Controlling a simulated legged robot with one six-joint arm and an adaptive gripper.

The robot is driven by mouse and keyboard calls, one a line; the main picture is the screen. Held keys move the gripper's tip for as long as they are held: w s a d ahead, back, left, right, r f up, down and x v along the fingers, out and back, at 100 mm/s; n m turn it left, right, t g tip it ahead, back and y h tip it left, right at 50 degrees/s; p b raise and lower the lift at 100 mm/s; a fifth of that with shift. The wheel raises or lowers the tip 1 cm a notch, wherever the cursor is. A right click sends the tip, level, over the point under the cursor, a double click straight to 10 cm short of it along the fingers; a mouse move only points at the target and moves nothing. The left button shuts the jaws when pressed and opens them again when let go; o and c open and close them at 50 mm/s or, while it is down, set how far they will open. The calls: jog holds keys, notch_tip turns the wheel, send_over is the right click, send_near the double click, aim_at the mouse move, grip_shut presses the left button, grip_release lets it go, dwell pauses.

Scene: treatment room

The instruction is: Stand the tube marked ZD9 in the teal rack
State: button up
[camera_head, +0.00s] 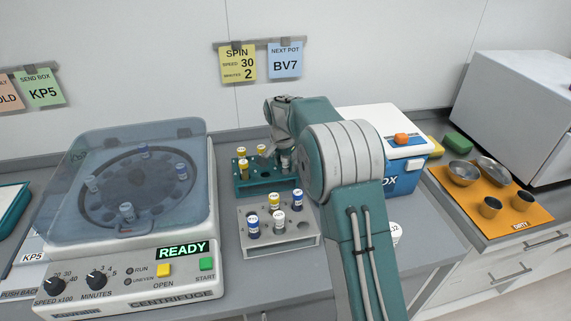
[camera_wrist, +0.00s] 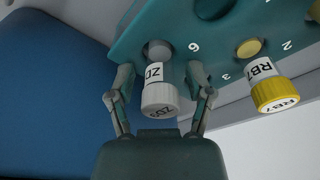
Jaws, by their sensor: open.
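The tube marked ZD9 (camera_wrist: 160,92), with a white cap, stands in a hole of the teal rack (camera_wrist: 130,45) beside the number 6 in the wrist view. My gripper (camera_wrist: 159,76) is open, with one finger on each side of the tube; gaps show between fingers and tube. In the head view my gripper (camera_head: 284,160) is over the right end of the teal rack (camera_head: 258,187); the ZD9 tube cannot be made out there. A yellow-capped tube marked RB7 (camera_wrist: 272,92) stands in the same rack.
A grey rack (camera_head: 264,250) with several capped tubes stands in front of the teal rack. The centrifuge (camera_head: 130,285), its lid shut and display reading READY, is at left. A blue and white box (camera_head: 402,178) is close at right, beyond it an orange mat (camera_head: 470,212) with bowls and cups.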

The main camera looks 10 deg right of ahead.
notch_tip(320, 180, up, 11)
jog(key=s+a, duration=0.1)
jog(key=s+r+n+t, duration=0.1)
jog(key=s+r+n, duration=0.1)
jog(key=s+r, duration=0.6)
jog(key=s+f+n+t, duration=0.1)
jog(key=s+f+n, duration=0.1)
jog(key=s, duration=1.3)
jog(key=s+f+n+t+y, duration=0.1)
jog(key=s+n, duration=0.4)
jog(key=s, duration=1)
jog(key=shift+s+d+f+t, duration=0.2)
jog(key=shift+d+f+t, duration=0.2)
jog(key=shift+f+t, duration=0.3)
jog(key=shift+r, duration=0.1)
